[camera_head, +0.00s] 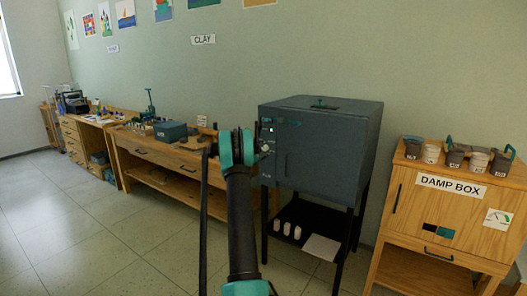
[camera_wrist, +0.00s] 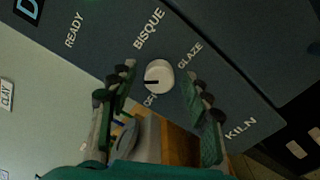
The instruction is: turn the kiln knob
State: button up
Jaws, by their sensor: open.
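The kiln (camera_head: 325,150) is a dark grey box on a black stand, in the middle of the head view. Its knob (camera_wrist: 158,76) is round and white with a dark mark, and shows in the wrist view on the panel between the words BISQUE, GLAZE and OFF. The mark lies on the knob's left part in that view, near OFF. My gripper (camera_wrist: 160,80) is open, with one green finger on each side of the knob and visible gaps between. In the head view my gripper (camera_head: 258,148) is at the kiln's front left; my arm partly hides the panel there.
A wooden damp box (camera_head: 440,215) with several cups on top stands right of the kiln. A wooden workbench (camera_head: 160,150) with tools stands to the left. Small white cups sit on the shelf under the kiln. The tiled floor at left is clear.

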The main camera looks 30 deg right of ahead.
jog(key=v, duration=1.2)
dwell(0.3)
jog(key=s+a+m+g+y, duration=0.1)
jog(key=s+a+m+y, duration=0.5)
jog(key=s+a, duration=1.1)
jog(key=s+a+f+m+y, duration=0.1)
jog(key=s+a+f+y, duration=0.2)
jog(key=s+a, duration=0.7)
jog(key=s+a+f+m+g+y, duration=0.1)
jog(key=s+a+f+y, duration=0.3)
jog(key=s+a, duration=0.6)
jog(key=s+a+f+m+y, duration=0.1)
jog(key=s+a+f+y, duration=0.2)
jog(key=s+a, duration=0.6)
notch_tip(320, 180, down, 3)
jog(key=shift+s+a+r+g+y, duration=0.2)
jog(key=shift+s+a+g+y, duration=0.15)
jog(key=shift+s, duration=0.3)
